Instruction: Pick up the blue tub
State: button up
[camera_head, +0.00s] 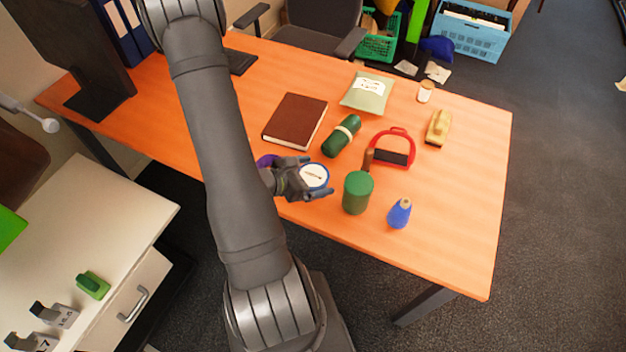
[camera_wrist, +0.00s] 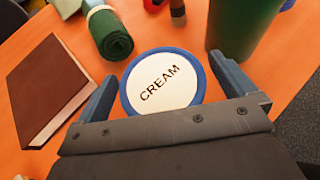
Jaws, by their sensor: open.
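The blue tub (camera_head: 315,175) has a white lid, which reads "CREAM" in the wrist view (camera_wrist: 162,83). It is near the front edge of the orange table (camera_head: 446,222). My gripper (camera_head: 318,180) is open, and in the wrist view its two fingers (camera_wrist: 166,84) stand on the left and right of the tub. The left finger is close to the tub's rim; I cannot tell whether either finger touches it. The tub's side is mostly hidden below its lid.
A green cylinder (camera_head: 357,193) stands close to the right of the tub, with a blue bottle (camera_head: 400,213) beyond it. A brown book (camera_head: 295,120), a green roll (camera_head: 341,136) and a red-framed tool (camera_head: 393,149) lie behind.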

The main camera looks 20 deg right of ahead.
jog(key=shift+d, duration=0.1)
jog(key=shift+c, duration=0.2)
jog(key=c, duration=1)
jog(key=shift+c, duration=0.2)
jog(key=shift+r, duration=0.1)
